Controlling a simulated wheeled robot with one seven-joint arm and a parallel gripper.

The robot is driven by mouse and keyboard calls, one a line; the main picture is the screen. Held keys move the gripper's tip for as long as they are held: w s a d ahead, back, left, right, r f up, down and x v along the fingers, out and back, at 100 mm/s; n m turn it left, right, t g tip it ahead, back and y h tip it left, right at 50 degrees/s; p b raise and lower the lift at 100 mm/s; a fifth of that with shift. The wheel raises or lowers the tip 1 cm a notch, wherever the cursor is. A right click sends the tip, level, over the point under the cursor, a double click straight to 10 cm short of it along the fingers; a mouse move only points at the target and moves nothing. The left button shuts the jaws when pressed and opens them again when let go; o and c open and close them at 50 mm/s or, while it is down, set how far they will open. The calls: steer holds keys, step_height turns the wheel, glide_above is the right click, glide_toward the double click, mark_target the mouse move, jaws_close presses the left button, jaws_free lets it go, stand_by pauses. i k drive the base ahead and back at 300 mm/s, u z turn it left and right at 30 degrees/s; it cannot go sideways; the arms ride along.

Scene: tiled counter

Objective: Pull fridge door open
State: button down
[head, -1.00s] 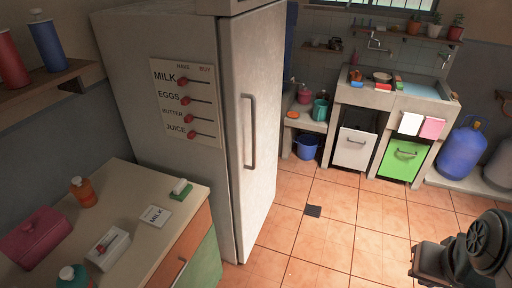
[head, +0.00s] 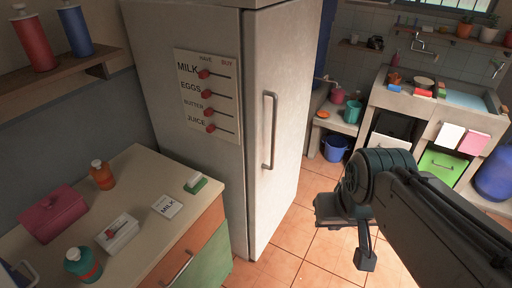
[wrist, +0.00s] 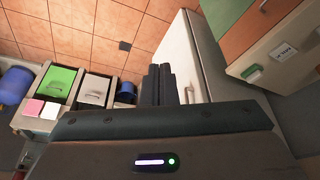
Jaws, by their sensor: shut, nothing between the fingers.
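The tall whitish fridge (head: 188,135) stands left of centre in the head view, its door (head: 290,110) facing right. The door looks shut against the body. A vertical grey bar handle (head: 269,130) is on the door near its left edge. My gripper (head: 365,260) is to the right of the door in the head view, apart from the handle. In the wrist view the fingers (wrist: 158,85) are together and empty, and the door (wrist: 177,48) shows just beyond them.
A counter (head: 140,165) with bottles and small boxes stands left of the fridge. A wall shelf (head: 60,75) holds two bottles. A sink unit (head: 430,105) and blue bucket (head: 335,148) are at the back right. Tiled floor (head: 285,262) is free before the door.

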mark_target(280, 39)
steer(key=k, duration=0.6)
steer(key=u, duration=0.4)
steer(key=i, duration=0.7)
steer(key=z, duration=0.55)
steer(key=i, duration=0.6)
steer(key=z, duration=0.65)
